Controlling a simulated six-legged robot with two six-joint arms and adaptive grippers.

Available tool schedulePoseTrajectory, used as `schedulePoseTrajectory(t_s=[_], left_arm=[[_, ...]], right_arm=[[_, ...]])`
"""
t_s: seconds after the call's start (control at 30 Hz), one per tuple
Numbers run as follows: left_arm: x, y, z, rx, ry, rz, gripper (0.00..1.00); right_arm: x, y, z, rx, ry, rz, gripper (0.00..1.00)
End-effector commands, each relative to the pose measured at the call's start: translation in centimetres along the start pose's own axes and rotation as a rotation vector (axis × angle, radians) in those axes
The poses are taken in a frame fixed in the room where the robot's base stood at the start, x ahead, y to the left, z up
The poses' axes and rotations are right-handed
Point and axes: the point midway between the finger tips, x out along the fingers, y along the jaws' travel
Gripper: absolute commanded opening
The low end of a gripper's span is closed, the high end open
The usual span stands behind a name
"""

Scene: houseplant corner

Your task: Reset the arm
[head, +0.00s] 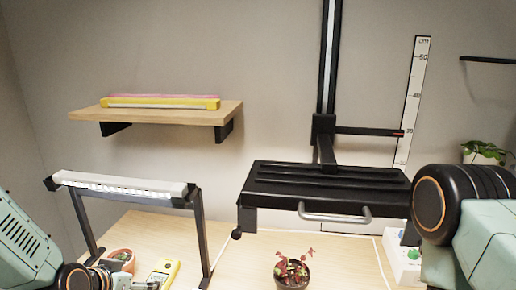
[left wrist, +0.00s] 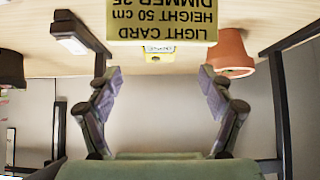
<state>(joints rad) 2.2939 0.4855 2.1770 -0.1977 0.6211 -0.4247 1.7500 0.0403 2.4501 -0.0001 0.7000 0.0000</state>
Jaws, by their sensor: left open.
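Beyond the fingertips are a yellow light card (left wrist: 165,22) with upside-down print, a small yellow device (left wrist: 160,56) and the terracotta pot (left wrist: 230,55). My right arm (head: 470,225) fills the lower right of the head view; its gripper is out of frame.
A lamp stand with a white light bar (head: 125,187) rises over the table's left. A black lamp panel (head: 325,185) with a handle hangs on a post. A dark pot with a red-leaved plant (head: 292,272) stands below it. A wooden shelf (head: 160,112) is on the wall.

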Motion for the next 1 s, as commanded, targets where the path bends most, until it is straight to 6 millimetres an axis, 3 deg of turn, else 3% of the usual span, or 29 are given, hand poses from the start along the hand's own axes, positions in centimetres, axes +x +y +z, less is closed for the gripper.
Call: schedulePoseTrajectory(t_s=[0.1, 0.53, 0.7, 1.0], left_arm=[[2.4, 0.0, 0.3, 0.007, -0.001, 0.0, 0.81], [9.2, 0.1, 0.4, 0.002, -0.001, 0.002, 0.81], [7.7, 0.1, -1.0, -0.001, 0.002, 0.001, 0.81], [7.4, 0.1, -1.2, -0.001, 0.0, 0.001, 0.81]], right_arm=[[1.1, 0.0, 0.0, 0.0, 0.0, 0.0, 0.4], [3.0, 0.0, 0.0, 0.0, 0.0, 0.0, 0.4], [2.2, 0.0, 0.0, 0.0, 0.0, 0.0, 0.4], [2.2, 0.0, 0.0, 0.0, 0.0, 0.0, 0.4]])
